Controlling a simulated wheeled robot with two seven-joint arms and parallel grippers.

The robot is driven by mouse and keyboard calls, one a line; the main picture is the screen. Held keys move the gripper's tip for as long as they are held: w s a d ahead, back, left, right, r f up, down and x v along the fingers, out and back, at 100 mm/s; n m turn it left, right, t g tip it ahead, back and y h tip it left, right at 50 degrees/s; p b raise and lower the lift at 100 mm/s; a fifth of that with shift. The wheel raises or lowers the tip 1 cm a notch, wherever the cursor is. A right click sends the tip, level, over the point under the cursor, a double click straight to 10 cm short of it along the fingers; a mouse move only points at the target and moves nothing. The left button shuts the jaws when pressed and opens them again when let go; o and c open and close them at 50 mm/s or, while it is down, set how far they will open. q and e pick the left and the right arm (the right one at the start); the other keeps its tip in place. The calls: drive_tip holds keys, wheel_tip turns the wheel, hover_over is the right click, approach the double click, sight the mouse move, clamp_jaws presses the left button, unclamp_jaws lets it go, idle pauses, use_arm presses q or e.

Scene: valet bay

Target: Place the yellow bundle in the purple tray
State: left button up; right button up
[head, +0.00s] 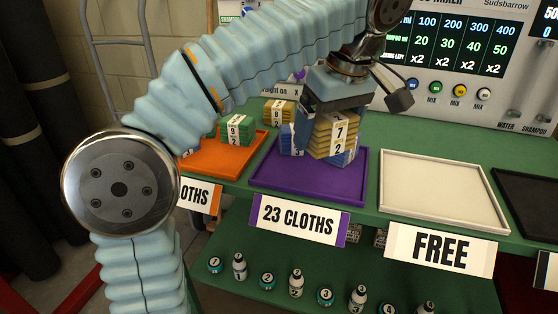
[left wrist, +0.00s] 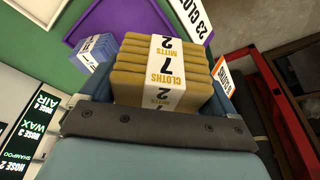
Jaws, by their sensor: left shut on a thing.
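A yellow bundle (head: 332,136) with a white band reading 7 cloths, 2 mitts is held in my left gripper (head: 338,98), which is shut on it from above. The bundle also fills the middle of the left wrist view (left wrist: 163,75). It is over the purple tray (head: 270,180), in front of blue bundles (head: 291,141) there. I cannot tell whether it touches the tray or a blue bundle. A second yellow bundle (head: 278,112), marked 8, stands behind the tray. My right gripper is not in view.
An orange tray (head: 240,163) with a green bundle (head: 235,130) is to the left. An empty white tray (head: 430,185) marked FREE and a black tray (head: 525,195) are to the right. Small bottles (head: 296,283) stand on the shelf below. A mixer panel (head: 470,60) is behind.

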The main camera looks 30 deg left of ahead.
use_arm(q)
drive_tip(key=w+a+f, duration=0.2)
drive_tip(key=a+f, duration=0.1)
drive_tip(key=a, duration=0.2)
drive_tip(key=b, duration=0.1)
hover_over(282, 169)
drive_tip(key=d, duration=0.2)
drive_tip(key=f, duration=0.4)
drive_tip(key=shift+s+a+f, duration=0.2)
drive_tip(key=shift+s+f, duration=0.1)
drive_tip(key=shift+s, duration=0.1)
drive_tip(key=shift+a+f, duration=0.2)
drive_tip(key=shift+d+b+x, duration=0.2)
drive_tip(key=shift+b+x, duration=0.25)
drive_tip(key=shift+x, duration=1.45)
drive_tip(key=shift+f, duration=0.1)
drive_tip(key=shift+f, duration=0.15)
drive_tip(key=o, duration=0.8)
drive_tip(key=shift+o, duration=0.2)
